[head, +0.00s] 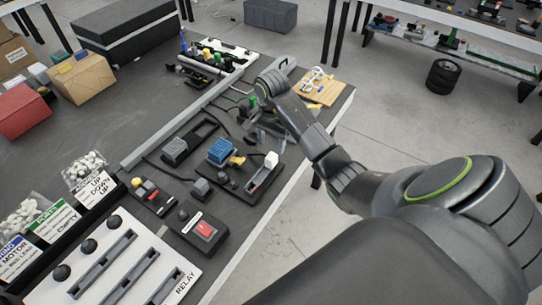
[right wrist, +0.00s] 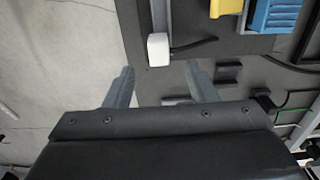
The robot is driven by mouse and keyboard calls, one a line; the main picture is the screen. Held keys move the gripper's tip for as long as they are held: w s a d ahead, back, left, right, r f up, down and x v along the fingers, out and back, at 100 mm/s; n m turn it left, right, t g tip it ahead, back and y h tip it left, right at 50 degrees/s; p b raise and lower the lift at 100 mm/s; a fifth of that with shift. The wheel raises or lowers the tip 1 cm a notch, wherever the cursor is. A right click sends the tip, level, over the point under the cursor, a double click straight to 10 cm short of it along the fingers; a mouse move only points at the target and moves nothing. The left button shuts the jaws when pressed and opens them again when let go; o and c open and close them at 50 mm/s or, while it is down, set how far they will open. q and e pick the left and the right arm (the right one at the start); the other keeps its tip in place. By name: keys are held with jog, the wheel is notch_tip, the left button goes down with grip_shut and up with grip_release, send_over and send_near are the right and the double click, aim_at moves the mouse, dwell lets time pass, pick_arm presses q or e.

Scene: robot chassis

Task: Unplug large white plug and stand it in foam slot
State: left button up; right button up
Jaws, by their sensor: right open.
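My right gripper (head: 266,135) is over the right part of the dark table, its jaws partly hidden by the arm. In the right wrist view the two fingers of the right gripper (right wrist: 160,72) are apart, with nothing held between them. A white block (right wrist: 158,49) lies just beyond the fingertips at the end of a grey rail. The white block (head: 271,159) also shows in the head view, on a black device. I cannot tell whether it is the large white plug. A white power strip (head: 234,49) with several plugs stands farther back. I cannot pick out the foam slot. My left gripper is not in view.
A blue block (head: 221,151) and a yellow part sit left of the white block. A red switch box (head: 204,231) and a white slotted RELAY panel (head: 178,283) are nearer. A wooden board (head: 320,92) with white cable lies behind. The table's right edge is close.

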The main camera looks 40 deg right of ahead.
aim_at(271, 156)
jog(key=shift+s+f+b, duration=0.15)
jog(key=shift+f+b, duration=1.65)
jog(key=shift+f, duration=0.55)
jog(key=shift+a+f+p, duration=0.1)
jog(key=shift+f+p, duration=0.2)
jog(key=shift+f, duration=0.65)
jog(key=c, duration=1.1)
jog(key=shift+o, duration=0.2)
jog(key=shift+r, duration=0.1)
jog(key=shift+r, duration=0.25)
notch_tip(271, 156, up, 2)
jog(key=shift+r, duration=0.15)
notch_tip(271, 156, up, 7)
jog(key=p, duration=0.7)
